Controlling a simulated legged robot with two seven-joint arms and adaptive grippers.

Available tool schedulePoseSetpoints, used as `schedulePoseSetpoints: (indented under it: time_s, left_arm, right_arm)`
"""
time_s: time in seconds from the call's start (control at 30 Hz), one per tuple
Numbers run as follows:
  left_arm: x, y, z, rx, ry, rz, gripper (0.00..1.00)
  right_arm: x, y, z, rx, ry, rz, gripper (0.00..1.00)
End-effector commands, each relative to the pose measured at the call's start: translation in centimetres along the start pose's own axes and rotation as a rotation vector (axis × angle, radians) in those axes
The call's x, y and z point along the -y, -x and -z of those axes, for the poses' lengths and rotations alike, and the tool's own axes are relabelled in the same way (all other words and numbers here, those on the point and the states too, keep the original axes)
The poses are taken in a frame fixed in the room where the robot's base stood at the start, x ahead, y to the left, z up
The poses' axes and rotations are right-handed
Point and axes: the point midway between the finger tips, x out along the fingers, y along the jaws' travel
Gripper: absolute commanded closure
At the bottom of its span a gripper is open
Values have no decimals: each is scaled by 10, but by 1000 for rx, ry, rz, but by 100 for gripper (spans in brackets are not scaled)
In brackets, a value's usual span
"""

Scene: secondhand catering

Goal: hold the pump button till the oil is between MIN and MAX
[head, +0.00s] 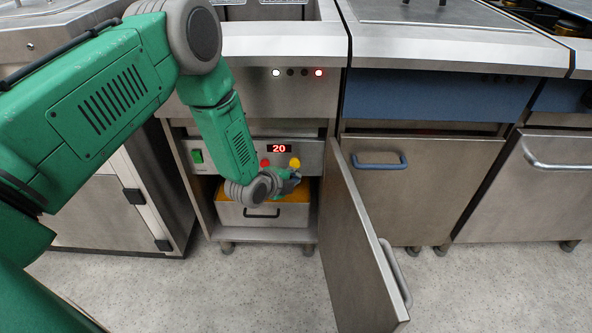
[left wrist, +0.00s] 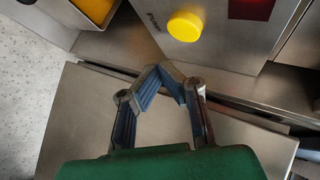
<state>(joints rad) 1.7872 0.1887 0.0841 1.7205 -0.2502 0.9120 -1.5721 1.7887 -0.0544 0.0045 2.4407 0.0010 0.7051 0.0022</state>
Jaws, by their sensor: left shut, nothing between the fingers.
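The yellow pump button (head: 295,162) is on the panel inside the open cabinet; it also shows in the left wrist view (left wrist: 186,26) beside the partly readable label PUMP. My left gripper (head: 294,178) is just below the button in the head view. Its blue-padded fingers (left wrist: 163,75) are shut and empty, and a gap shows between them and the button in the left wrist view. A metal pan (head: 262,214) with orange oil (head: 291,194) stands under the panel, partly covered by my gripper. I cannot make out MIN or MAX marks. My right gripper is out of view.
The panel has a green switch (head: 197,156), a red button (head: 265,162) and a red display (head: 279,149) reading 20. The open cabinet door (head: 352,240) juts forward just right of my gripper. Speckled floor (head: 200,290) is clear in front.

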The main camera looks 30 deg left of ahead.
Motion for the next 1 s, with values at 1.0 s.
schedulePoseSetpoints:
  time_s: [1.0]
  left_arm:
    - [11, -13, -9, 0, -1, 0, 100]
  right_arm:
    - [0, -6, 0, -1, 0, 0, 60]
